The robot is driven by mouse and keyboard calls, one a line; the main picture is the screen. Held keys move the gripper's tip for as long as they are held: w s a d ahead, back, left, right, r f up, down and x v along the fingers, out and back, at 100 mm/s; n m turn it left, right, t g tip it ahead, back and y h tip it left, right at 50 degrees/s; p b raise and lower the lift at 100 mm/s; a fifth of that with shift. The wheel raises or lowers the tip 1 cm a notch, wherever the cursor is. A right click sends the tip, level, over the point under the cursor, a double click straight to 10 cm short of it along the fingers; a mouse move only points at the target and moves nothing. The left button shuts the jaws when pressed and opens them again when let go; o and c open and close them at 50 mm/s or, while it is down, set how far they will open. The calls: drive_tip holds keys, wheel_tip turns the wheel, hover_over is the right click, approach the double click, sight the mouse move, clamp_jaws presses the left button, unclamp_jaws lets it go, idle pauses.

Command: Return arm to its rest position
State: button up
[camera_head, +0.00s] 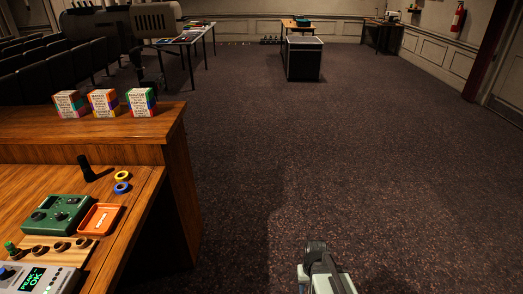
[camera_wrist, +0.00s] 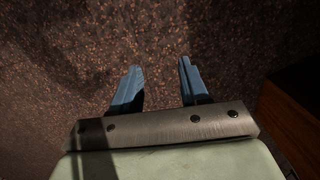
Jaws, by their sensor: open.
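My gripper (camera_wrist: 160,82) shows in the wrist view with its two blue fingers apart and nothing between them. It hangs over bare dark carpet. A brown wooden side, probably of the desk (camera_wrist: 295,115), shows at the right edge of that view, apart from the fingers. In the head view part of my arm shows at the bottom, right of centre, over the carpet and clear of the wooden desk (camera_head: 150,185) on the left. My gripper's fingers cannot be made out there.
On the desk are a green box with knobs (camera_head: 55,216), an orange tray (camera_head: 99,219), tape rolls (camera_head: 122,182), a black upright item (camera_head: 86,168) and a device with a green display (camera_head: 40,279). Three colourful boxes (camera_head: 103,103) stand on the raised shelf. The carpet (camera_head: 350,150) is wide open.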

drive_tip(key=s+f+g, duration=0.3)
drive_tip(key=s+f, duration=0.5)
drive_tip(key=s, duration=0.5)
drive_tip(key=s+f+g, duration=0.2)
drive_tip(key=s+f, duration=0.6)
drive_tip(key=s, duration=0.5)
drive_tip(key=shift+g, duration=0.4)
